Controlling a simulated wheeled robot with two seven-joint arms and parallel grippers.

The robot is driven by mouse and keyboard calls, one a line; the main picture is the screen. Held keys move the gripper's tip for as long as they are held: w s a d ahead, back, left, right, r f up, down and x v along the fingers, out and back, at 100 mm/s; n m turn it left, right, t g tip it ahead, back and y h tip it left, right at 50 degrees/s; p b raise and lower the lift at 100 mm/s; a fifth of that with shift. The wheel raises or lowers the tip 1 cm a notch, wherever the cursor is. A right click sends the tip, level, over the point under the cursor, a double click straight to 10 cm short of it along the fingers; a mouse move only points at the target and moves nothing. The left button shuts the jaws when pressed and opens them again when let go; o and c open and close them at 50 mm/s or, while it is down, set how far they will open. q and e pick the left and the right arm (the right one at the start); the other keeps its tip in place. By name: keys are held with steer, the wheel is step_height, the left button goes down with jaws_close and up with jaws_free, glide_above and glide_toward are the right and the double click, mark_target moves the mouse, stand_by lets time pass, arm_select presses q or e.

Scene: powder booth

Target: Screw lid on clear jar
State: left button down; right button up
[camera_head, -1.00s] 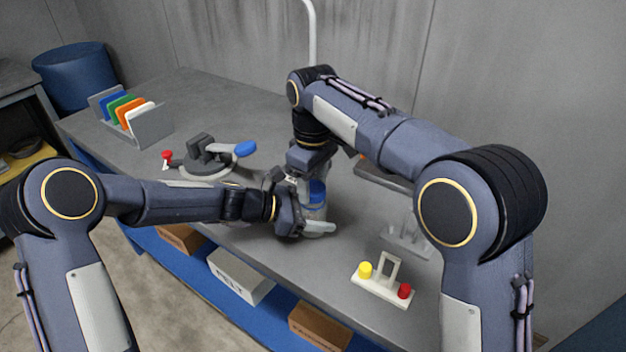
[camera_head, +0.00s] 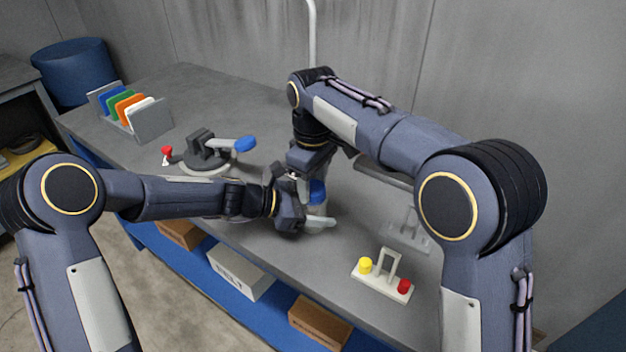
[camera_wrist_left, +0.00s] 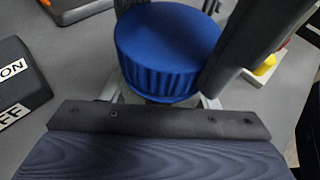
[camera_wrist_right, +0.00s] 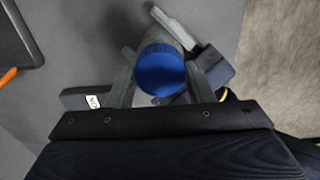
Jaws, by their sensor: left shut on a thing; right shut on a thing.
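The blue lid (camera_head: 317,191) is at the top of the clear jar (camera_head: 316,209), near the middle of the table. The ribbed lid fills the upper middle of the left wrist view (camera_wrist_left: 168,45) and also shows in the right wrist view (camera_wrist_right: 160,70). My right gripper (camera_head: 312,182) comes down from above and is shut on the lid. My left gripper (camera_head: 311,218) reaches in from the left and is shut on the jar, lower down. The jar is mostly hidden by the grippers. I cannot tell how tightly lid and jar meet.
A toggle clamp (camera_head: 207,152) with a blue handle stands behind my left forearm. A rack (camera_head: 152,122) of coloured plates is at the far left. A white fixture (camera_head: 383,285) with yellow and red knobs lies to the right, near the front edge.

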steer(key=m, duration=0.4)
steer(key=shift+m, duration=0.3)
steer(key=m, duration=0.5)
steer(key=shift+m, duration=0.3)
steer(key=o, duration=0.9)
steer(key=shift+a+r, duration=0.1)
steer(key=shift+r, duration=2.2)
steer(key=shift+c, duration=0.2)
